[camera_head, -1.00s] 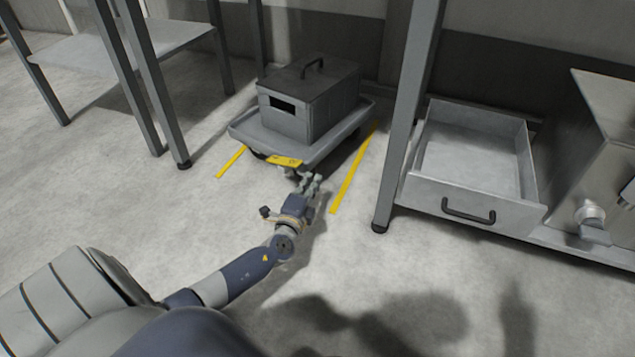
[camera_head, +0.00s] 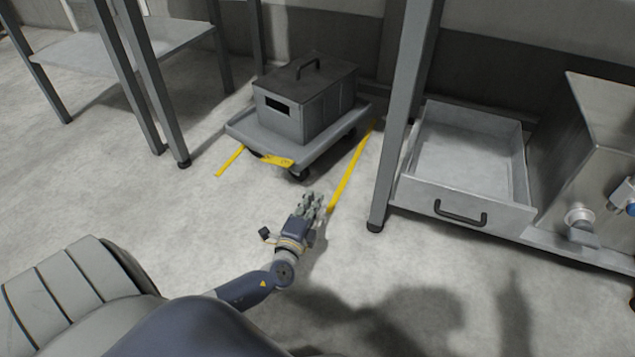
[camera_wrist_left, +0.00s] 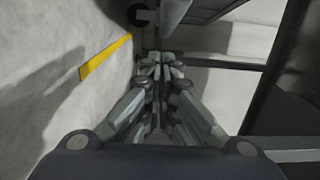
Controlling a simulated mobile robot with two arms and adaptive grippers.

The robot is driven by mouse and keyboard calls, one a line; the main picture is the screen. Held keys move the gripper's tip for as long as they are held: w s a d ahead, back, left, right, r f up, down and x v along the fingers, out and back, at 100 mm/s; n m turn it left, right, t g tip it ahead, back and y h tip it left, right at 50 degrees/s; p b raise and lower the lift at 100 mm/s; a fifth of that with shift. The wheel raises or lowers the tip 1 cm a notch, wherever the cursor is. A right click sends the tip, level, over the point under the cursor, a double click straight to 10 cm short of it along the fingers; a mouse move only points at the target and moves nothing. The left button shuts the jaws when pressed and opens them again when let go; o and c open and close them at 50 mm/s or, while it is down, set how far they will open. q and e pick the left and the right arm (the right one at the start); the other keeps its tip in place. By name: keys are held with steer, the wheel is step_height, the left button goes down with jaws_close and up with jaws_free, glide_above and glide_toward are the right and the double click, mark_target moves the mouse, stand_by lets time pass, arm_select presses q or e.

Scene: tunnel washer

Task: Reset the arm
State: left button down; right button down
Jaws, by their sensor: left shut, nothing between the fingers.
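My left arm comes in from the lower left in the head view. Its left gripper (camera_head: 312,204) is above the floor, in front of a low cart and apart from it. In the left wrist view the left gripper (camera_wrist_left: 160,60) has its fingers together with nothing between them. My right gripper is in neither view.
A grey cart (camera_head: 335,152) carries a grey lidded box (camera_head: 290,122) with a black handle. Yellow floor strips (camera_head: 350,170) flank the cart. An open empty drawer (camera_head: 470,165) and a metal machine (camera_head: 600,150) stand at the right. A table (camera_head: 130,48) stands at the left. Floor in front is clear.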

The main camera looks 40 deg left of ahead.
arm_select(q)
steer(key=shift+p+v, duration=0.3)
steer(key=shift+v, duration=1.15)
